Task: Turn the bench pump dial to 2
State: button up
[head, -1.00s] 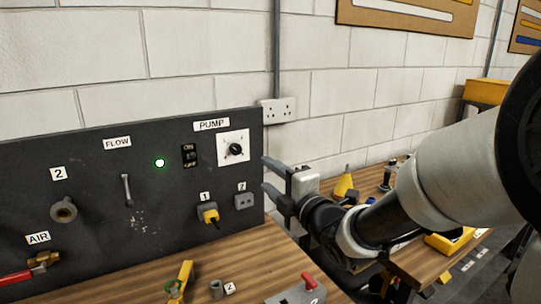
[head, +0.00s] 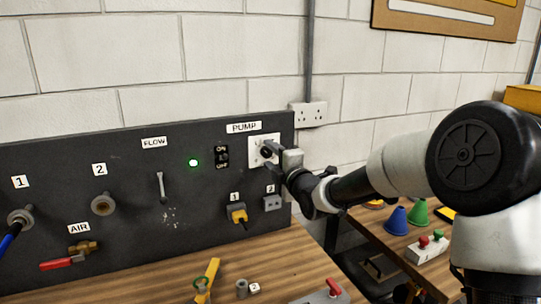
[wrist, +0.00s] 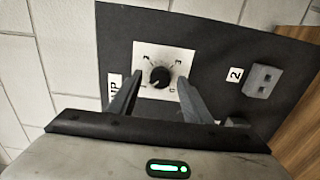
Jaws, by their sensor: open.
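The pump dial is a round black knob (head: 267,153) on a white square plate (head: 254,159) at the panel's right end, below the PUMP label (head: 243,127). In the wrist view the knob (wrist: 160,77) shows whole, with a scale of numbers around it on its plate (wrist: 147,50). The pointer's exact setting is too small to read surely. My gripper (head: 272,154) is at the dial in the head view and partly covers the plate. In the wrist view my gripper (wrist: 160,80) is open, its fingers on either side of the knob. I cannot tell whether they touch it.
An ON/OFF switch (head: 222,157) and a lit green lamp (head: 193,163) sit left of the dial. A yellow plug (head: 237,214) and a grey socket (head: 272,202) are below it. The wooden bench (head: 135,275) carries small loose parts. A wall socket (head: 308,114) is above right.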

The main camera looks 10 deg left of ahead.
jog(key=shift+w+a, duration=0.2)
jog(key=c, duration=1.1)
jog(key=shift+o, duration=0.2)
jog(key=shift+f+b, duration=0.1)
jog(key=shift+b, duration=0.3)
